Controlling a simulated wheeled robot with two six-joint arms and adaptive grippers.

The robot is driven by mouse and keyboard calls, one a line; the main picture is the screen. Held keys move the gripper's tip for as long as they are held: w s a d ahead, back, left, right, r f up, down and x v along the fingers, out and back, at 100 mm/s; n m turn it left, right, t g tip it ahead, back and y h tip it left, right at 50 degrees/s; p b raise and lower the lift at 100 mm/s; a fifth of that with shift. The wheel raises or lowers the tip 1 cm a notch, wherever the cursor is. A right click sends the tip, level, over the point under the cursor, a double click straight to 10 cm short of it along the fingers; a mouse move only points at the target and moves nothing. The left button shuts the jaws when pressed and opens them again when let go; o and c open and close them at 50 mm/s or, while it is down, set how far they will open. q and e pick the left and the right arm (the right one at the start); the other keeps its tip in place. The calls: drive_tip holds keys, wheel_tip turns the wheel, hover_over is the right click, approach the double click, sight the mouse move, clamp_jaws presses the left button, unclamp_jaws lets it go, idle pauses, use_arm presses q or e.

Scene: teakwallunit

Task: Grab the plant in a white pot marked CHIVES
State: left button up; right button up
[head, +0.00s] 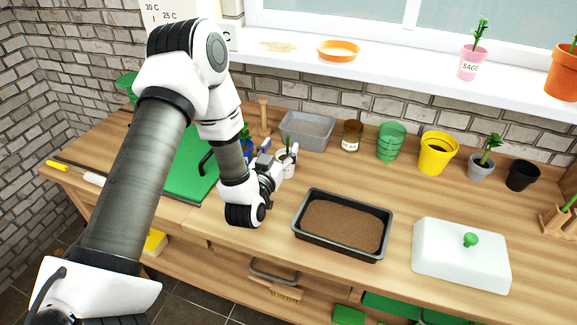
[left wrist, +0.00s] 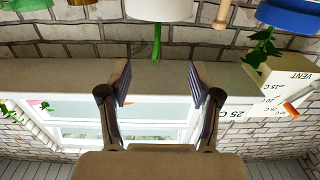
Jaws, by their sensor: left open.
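A white pot (head: 285,158) with thin green leaves stands on the wooden bench, partly hidden behind my left gripper (head: 281,171). No lettering on it can be read. In the left wrist view, which is upside down, the white pot (left wrist: 160,9) is cut off at the top edge, and its green leaves (left wrist: 157,42) point down toward the gap between my fingers. My left gripper (left wrist: 159,80) is open there, with the pot beyond the fingertips and nothing visible between the pads. Whether a finger touches the pot cannot be told. My right gripper is not in view.
Close behind stand a grey tub (head: 307,131), a brown jar (head: 351,136) and a wooden tool (head: 264,116). A blue pot (head: 247,150) is just left. A soil tray (head: 342,224) lies to the front right. A green mat (head: 187,165) lies left.

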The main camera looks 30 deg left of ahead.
sight(285, 140)
use_arm(q)
drive_tip(key=w, duration=0.1)
drive_tip(key=w+p, duration=0.1)
drive_tip(key=shift+w+r+p, duration=0.3)
drive_tip(key=shift+w+r, duration=0.05)
drive_tip(key=shift+w+a+f, duration=0.2)
drive_tip(key=shift+w, duration=0.35)
drive_tip(key=shift+w+a+f, duration=0.15)
drive_tip(key=shift+w+a, duration=0.05)
drive_tip(key=shift+w, duration=0.3)
drive_tip(key=shift+w+a+f, duration=0.1)
drive_tip(key=shift+a, duration=0.05)
drive_tip(key=c, duration=0.9)
drive_tip(key=shift+d, duration=0.2)
clamp_jaws()
drive_tip(key=shift+a, duration=0.1)
